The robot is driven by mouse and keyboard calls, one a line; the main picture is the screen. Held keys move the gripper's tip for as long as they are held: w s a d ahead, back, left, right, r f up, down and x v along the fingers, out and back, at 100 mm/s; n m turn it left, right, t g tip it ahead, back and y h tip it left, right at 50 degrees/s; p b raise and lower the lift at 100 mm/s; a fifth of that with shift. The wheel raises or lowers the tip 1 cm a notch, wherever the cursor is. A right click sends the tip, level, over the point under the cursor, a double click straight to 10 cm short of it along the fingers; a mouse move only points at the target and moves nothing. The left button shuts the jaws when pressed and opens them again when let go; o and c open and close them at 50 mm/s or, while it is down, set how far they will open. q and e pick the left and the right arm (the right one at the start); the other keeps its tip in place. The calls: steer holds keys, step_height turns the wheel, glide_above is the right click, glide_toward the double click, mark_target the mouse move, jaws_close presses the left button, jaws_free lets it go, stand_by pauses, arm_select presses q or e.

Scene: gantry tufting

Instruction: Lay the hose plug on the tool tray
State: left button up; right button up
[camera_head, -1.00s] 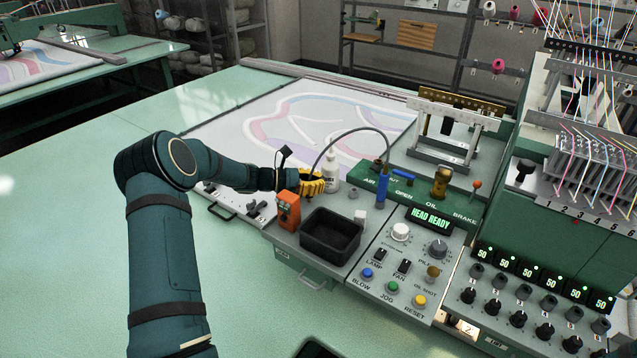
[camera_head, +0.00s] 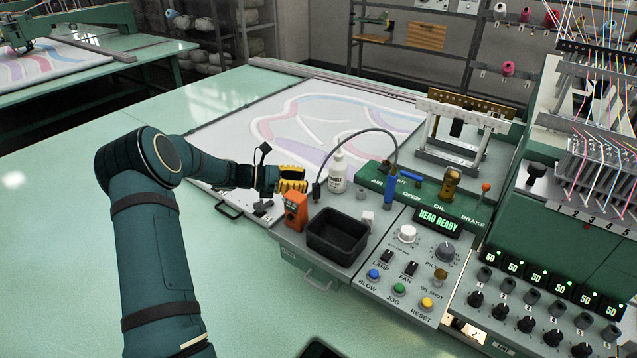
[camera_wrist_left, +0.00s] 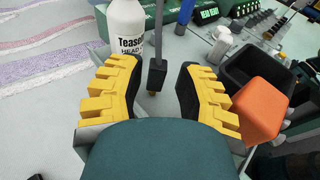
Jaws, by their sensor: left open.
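The hose plug (camera_head: 316,190) is a dark block on the end of a thin arched hose, roughly upright above the grey cabinet top, left of the white bottle. It also shows in the left wrist view (camera_wrist_left: 157,75), with a small brassy tip at its lower end; I cannot tell whether it touches the surface. My left gripper (camera_head: 304,181) has ribbed yellow fingers, open and pointing at the plug, which shows between the fingertips with gaps on both sides. A black open tray (camera_head: 337,254), likely the tool tray, sits just in front of the plug. My right gripper is not in view.
An orange device (camera_head: 295,210) stands left of the tray, close below my gripper. The white bottle (camera_head: 337,173) and a small white block (camera_head: 367,218) stand nearby. A control panel with knobs and buttons (camera_head: 399,289) lies right. The tray looks empty.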

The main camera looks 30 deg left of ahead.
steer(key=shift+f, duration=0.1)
arm_select(q)
steer(key=v, duration=0.5)
steer(key=shift+d, duration=0.1)
stand_by(0.4)
